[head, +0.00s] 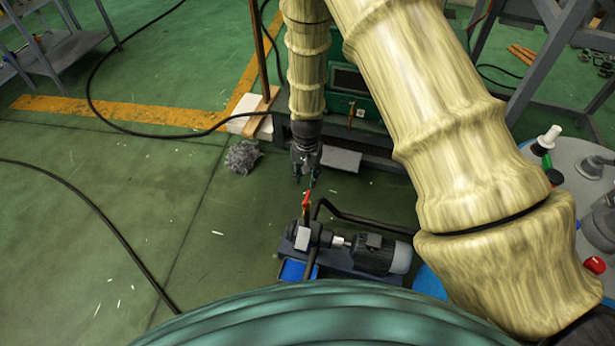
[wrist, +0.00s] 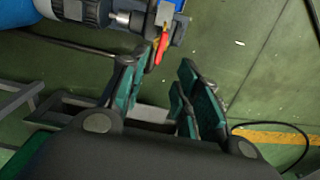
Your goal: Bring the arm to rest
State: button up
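My gripper (head: 306,180) hangs pointing down at the end of my arm in the head view. In the wrist view my gripper (wrist: 157,75) has its two green-padded fingers apart, with nothing between the pads. A red valve handle (head: 306,200) stands just below the fingertips in the head view. The red handle also shows just beyond the fingertips in the wrist view (wrist: 161,45). I cannot tell whether a finger touches it.
A pump with a dark motor (head: 374,253) sits low on the floor, with a black hose (head: 365,220) beside it. A blue-grey vessel (head: 575,155) stands at right. The green floor at left (head: 100,220) is mostly clear, apart from cables.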

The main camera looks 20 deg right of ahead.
jog(key=shift+s, duration=0.1)
dwell(0.3)
jog(key=s+d+f+n+p, duration=0.1)
jog(key=s+d+f+p, duration=0.15)
jog(key=s, duration=0.55)
jog(key=s+d+f+n+p, duration=0.1)
jog(key=s+f+n, duration=0.15)
jog(key=s, duration=0.55)
jog(key=s+r+n+p, duration=0.2)
jog(key=s+n+p, duration=0.1)
jog(key=s, duration=1.7)
jog(key=shift+s+d, duration=0.1)
jog(key=shift+d, duration=0.05)
